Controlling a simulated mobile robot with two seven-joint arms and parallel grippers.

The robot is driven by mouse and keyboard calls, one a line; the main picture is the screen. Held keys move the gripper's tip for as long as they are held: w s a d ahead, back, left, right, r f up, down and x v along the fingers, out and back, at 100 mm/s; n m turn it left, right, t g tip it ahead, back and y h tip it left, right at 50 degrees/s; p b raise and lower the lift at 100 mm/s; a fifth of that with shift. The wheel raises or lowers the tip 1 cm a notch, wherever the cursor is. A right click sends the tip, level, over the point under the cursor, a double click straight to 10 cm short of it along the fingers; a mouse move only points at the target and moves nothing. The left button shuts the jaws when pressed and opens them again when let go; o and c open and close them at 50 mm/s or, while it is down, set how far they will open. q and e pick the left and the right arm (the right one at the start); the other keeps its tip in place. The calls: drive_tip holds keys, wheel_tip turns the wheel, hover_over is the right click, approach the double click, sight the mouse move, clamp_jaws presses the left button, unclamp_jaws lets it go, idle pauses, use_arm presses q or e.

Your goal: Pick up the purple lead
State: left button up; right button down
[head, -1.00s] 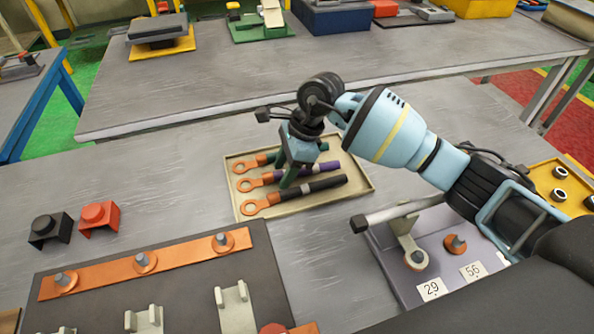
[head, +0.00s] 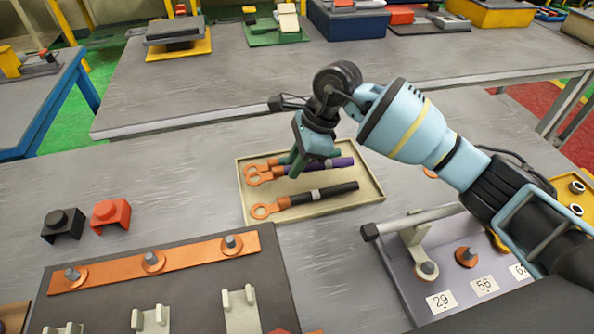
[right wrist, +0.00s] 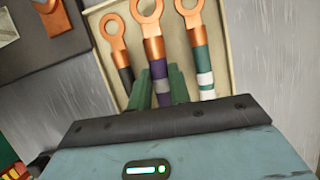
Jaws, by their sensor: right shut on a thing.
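The purple lead (head: 343,163), with a copper ring end, is at a shallow cream tray (head: 335,205) in the head view. My right gripper (head: 292,170) reaches down over it, its green fingers shut on it. In the right wrist view the purple lead (right wrist: 158,69) lies between the two fingers (right wrist: 161,88). It appears slightly raised in the head view, close to the green lead (head: 284,158), which is partly hidden by the gripper. The black lead (head: 330,192) lies nearer the front of the tray. My left gripper is not in view.
A grey fixture with 29 and 56 labels (head: 484,286) stands at lower right. A dark board with a copper bar (head: 190,255) is at lower left. Black (head: 63,224) and red (head: 110,213) blocks sit left of the tray. Bare bench lies between them.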

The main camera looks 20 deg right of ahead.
wheel_tip(320, 180, up, 7)
drive_tip(key=shift+f, duration=0.1)
idle(1.4)
